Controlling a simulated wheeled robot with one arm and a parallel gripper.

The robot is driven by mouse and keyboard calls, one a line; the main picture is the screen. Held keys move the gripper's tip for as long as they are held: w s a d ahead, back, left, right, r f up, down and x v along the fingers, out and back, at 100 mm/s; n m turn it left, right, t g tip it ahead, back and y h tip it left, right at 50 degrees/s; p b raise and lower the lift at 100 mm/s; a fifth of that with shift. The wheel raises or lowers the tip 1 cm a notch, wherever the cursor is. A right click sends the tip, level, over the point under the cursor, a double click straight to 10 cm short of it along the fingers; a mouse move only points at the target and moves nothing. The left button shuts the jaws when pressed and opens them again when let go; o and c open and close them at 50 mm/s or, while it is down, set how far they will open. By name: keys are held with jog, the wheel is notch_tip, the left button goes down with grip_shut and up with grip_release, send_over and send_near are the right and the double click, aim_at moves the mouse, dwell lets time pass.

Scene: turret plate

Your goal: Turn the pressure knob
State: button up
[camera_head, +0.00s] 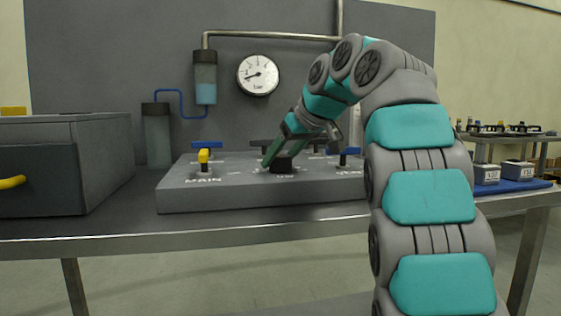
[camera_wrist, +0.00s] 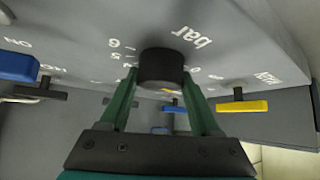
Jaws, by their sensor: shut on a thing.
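The pressure knob is a black round knob (camera_head: 284,164) on the front of the grey turret plate (camera_head: 215,194). In the wrist view the knob (camera_wrist: 161,68) stands between the tips of my gripper, with "bar" and scale numbers printed around it. My gripper (camera_head: 284,160) reaches down to it from the upper right, its green fingers shut on the knob. In the wrist view the two fingers (camera_wrist: 160,85) touch the knob's sides. The knob's far side is partly hidden by the fingers in the head view.
A yellow-handled valve (camera_head: 204,156) marked MAIN stands left of the knob, with blue-handled valves (camera_head: 350,151) nearby. A round pressure gauge (camera_head: 258,75) hangs on the back panel. A grey drawer box (camera_head: 100,140) with a yellow handle stands at the left of the bench.

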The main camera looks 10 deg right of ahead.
jog(key=m+h+p, duration=0.2)
jog(key=m, duration=0.1)
jog(key=m+t+h+p, duration=0.1)
jog(key=shift+s+r+m, duration=0.1)
jog(key=shift+r+m, duration=0.2)
jog(key=m+h+p, duration=0.2)
jog(key=shift+m+p, duration=0.3)
jog(key=shift+f+m+h+p, duration=0.15)
jog(key=shift+m+h+p, duration=0.25)
jog(key=shift+m+h, duration=0.15)
jog(key=o, duration=1.4)
jog(key=shift+f, duration=0.1)
jog(key=v, duration=0.7)
jog(key=shift+s+a+r, duration=0.15)
jog(key=shift+r, duration=0.2)
